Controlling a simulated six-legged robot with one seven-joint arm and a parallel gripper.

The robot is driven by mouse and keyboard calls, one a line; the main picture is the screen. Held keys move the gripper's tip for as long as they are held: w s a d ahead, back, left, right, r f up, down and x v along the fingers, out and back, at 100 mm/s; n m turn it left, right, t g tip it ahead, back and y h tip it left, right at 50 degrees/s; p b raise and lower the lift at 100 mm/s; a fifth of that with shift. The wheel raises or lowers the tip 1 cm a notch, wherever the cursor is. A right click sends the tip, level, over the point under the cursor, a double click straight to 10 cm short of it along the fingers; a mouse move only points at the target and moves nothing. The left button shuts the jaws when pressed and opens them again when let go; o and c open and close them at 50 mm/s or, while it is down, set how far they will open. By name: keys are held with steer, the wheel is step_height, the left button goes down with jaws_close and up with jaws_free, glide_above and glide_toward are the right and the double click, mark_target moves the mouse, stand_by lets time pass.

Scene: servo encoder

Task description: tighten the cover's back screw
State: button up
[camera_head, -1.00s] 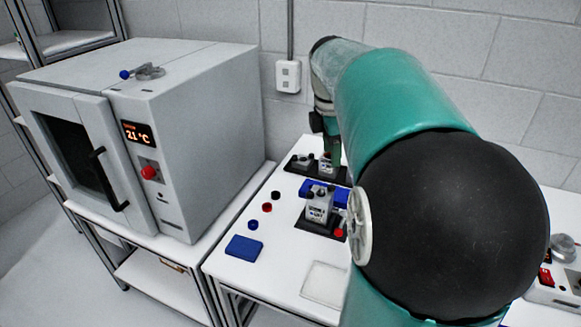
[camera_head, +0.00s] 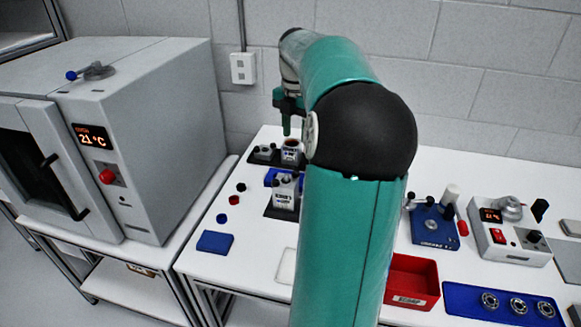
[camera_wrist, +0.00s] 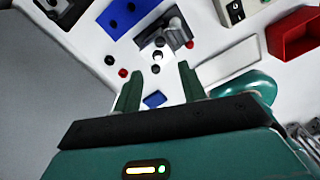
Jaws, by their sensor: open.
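A small grey-white unit (camera_head: 285,193) with dark parts on top stands on a black base near the left end of the white table. A second unit (camera_head: 291,150) stands on a black base behind it. My gripper (camera_head: 287,124) is above the rear unit, apart from it. In the wrist view my gripper (camera_wrist: 159,69) shows two green fingers spread apart with nothing between them. Beyond the fingertips is a grey unit (camera_wrist: 153,38) with black and silver round parts. I cannot make out which part is the cover's back screw.
An oven (camera_head: 160,130) stands left. A blue pad (camera_head: 215,242) and several small red, black and blue discs lie on the table. To the right are a red bin (camera_head: 412,280), a blue fixture (camera_head: 433,228), a white switch box (camera_head: 508,235) and a blue bearing tray (camera_head: 500,304).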

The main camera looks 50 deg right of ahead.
mark_target(296, 172)
step_height(296, 172, down, 12)
steer(key=shift+r, duration=0.1)
stand_by(0.4)
jaws_close()
